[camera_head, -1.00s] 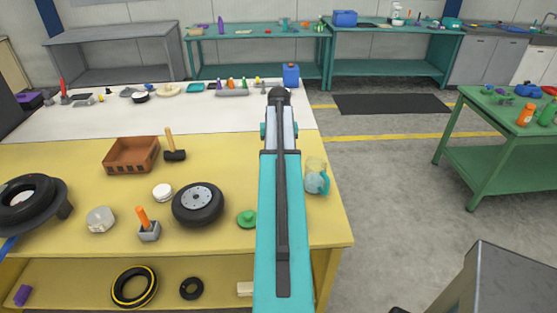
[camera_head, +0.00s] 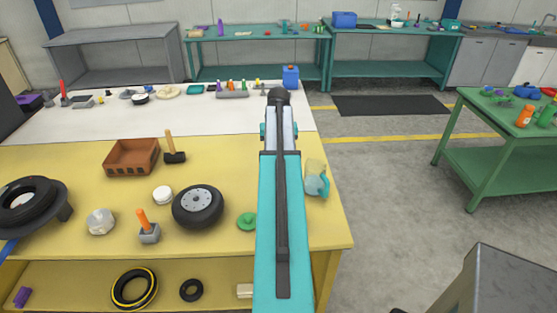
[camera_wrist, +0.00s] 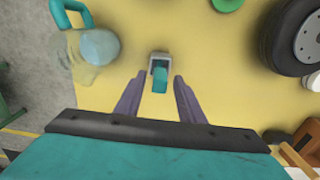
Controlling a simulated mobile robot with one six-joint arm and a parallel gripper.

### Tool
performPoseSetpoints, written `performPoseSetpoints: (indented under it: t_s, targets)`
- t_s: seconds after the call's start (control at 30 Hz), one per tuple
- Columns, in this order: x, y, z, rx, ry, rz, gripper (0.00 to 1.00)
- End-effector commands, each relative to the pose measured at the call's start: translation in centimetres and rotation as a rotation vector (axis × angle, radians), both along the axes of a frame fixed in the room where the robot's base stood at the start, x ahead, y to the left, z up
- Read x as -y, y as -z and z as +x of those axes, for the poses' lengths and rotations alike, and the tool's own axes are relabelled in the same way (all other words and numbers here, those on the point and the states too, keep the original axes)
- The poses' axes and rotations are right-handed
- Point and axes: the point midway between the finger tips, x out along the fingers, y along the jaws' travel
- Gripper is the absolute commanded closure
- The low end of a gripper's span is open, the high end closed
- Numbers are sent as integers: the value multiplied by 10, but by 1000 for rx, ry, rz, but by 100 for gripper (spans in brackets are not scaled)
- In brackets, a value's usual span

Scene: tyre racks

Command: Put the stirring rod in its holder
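My gripper (camera_wrist: 159,77) points down over the yellow table in the wrist view, its two purple fingers apart. Between and just beyond the fingertips is a small grey square holder (camera_wrist: 158,58) with a dark opening. A teal rod-like piece (camera_wrist: 160,80) shows at the holder, seen nearly end-on, with a gap to each finger. I cannot tell how deep it sits in the holder, or whether it is the stirring rod. In the head view my own arm hides this spot and the gripper.
A clear jug with a teal handle (camera_head: 316,178) stands near the table's right edge. A tyre (camera_head: 198,206), a green disc (camera_head: 247,221), an orange-handled tool on a grey block (camera_head: 148,232), a brown crate (camera_head: 131,158) and a hammer (camera_head: 174,156) lie to the left.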

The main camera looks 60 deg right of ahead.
Motion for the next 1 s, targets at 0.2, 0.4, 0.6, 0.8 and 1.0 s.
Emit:
performPoseSetpoints:
  t_s: [0.2,0.4,0.6,0.8,1.0]
  targets:
    - [0,-27,0,1,0,-1,65]
    - [0,-52,0,1,0,-1,65]
    - [1,-76,0,1,0,-1,65]
    - [1,-98,0,1,0,-1,65]
    - [1,-111,0,1,0,-1,65]
